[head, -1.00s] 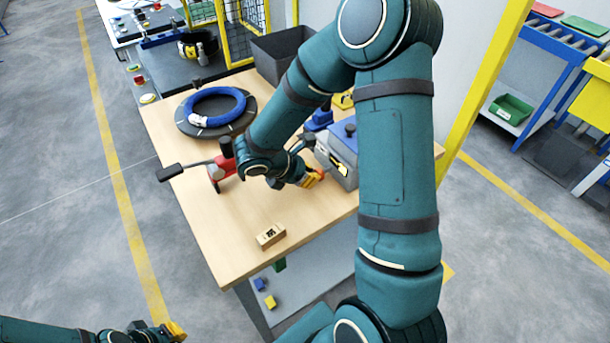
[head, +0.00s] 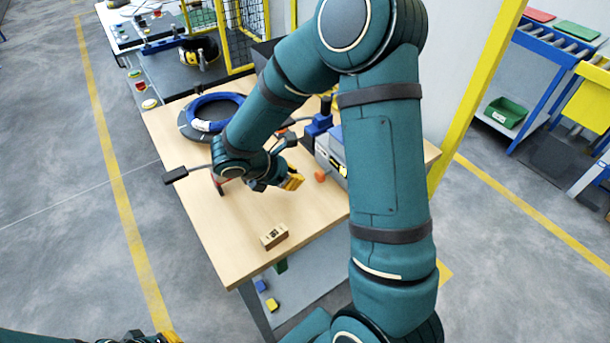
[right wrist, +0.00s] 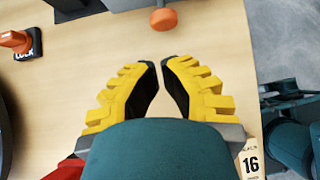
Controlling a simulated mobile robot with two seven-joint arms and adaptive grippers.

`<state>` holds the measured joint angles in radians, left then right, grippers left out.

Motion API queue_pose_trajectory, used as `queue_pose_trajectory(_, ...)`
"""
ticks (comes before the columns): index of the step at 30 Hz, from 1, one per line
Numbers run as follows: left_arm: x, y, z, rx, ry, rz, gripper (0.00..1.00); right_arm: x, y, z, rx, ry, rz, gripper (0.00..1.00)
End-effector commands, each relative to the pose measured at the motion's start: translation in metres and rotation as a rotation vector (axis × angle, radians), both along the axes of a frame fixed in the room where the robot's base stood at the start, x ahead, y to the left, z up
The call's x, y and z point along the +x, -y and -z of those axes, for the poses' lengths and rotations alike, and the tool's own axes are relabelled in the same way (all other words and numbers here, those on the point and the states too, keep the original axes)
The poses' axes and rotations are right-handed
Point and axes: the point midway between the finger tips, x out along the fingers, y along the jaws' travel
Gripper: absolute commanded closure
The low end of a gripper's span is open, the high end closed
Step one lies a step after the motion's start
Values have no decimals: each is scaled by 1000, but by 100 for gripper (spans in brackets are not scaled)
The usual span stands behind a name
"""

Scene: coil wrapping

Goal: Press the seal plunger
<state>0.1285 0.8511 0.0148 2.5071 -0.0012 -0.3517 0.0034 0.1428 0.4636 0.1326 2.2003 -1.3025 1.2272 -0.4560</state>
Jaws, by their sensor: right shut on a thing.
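An orange round knob (head: 320,175), which I take for the seal plunger, sticks out from the near side of a grey box with a blue top (head: 328,150). It also shows in the right wrist view (right wrist: 163,19), ahead of the fingertips and apart from them. My right gripper (head: 295,181) is left of the knob over the table.
A blue coil (head: 207,100) lies on a dark round plate at the table's back left. A red tool with a black handle (head: 175,175) is partly hidden by my right arm. A wooden block (head: 274,236) lies near the front. The wooden table (head: 210,225) is clear around it.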

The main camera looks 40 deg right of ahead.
Motion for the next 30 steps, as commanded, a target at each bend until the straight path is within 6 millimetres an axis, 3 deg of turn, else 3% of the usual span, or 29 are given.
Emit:
queue_pose_trajectory(3, -1, 1, -8, -2, -2, 3, 100, 3, -16, -21, 0, 3, -1, 100)
queue_pose_trajectory(10, -2, 1, -13, -2, -5, 3, 100, 5, -36, -41, 0, 0, -1, 100)
queue_pose_trajectory(30, -3, 1, -14, -2, -6, 3, 100, 5, -40, -45, 0, -1, 1, 100)
